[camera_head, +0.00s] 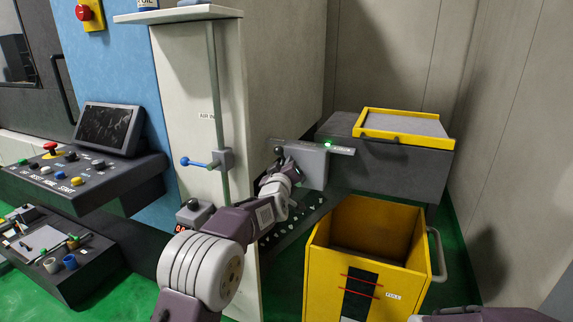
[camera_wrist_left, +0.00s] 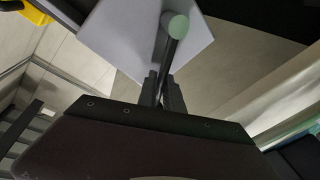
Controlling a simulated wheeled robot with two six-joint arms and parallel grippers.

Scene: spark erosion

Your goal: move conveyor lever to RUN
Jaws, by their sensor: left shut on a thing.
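The conveyor lever has a dark knob (camera_head: 279,150) and sits at the left side of a grey control box (camera_head: 313,166) beside the cream cabinet. My left gripper (camera_head: 281,159) reaches to it from below left and is shut on the lever. In the left wrist view, the two dark fingers (camera_wrist_left: 164,92) close around the dark lever rod (camera_wrist_left: 171,58). The rod runs to a pale green round part (camera_wrist_left: 178,26) in front of the light grey box face (camera_wrist_left: 130,35). RUN markings are not readable. My right gripper is out of view.
A green lamp (camera_head: 328,143) glows on the plate above the box. A yellow bin (camera_head: 330,262) stands in front of a dark grey conveyor (camera_head: 405,170) with a yellow-framed tray. A blue-handled valve (camera_head: 199,163) is on the cabinet. A control panel (camera_head: 75,180) is at left.

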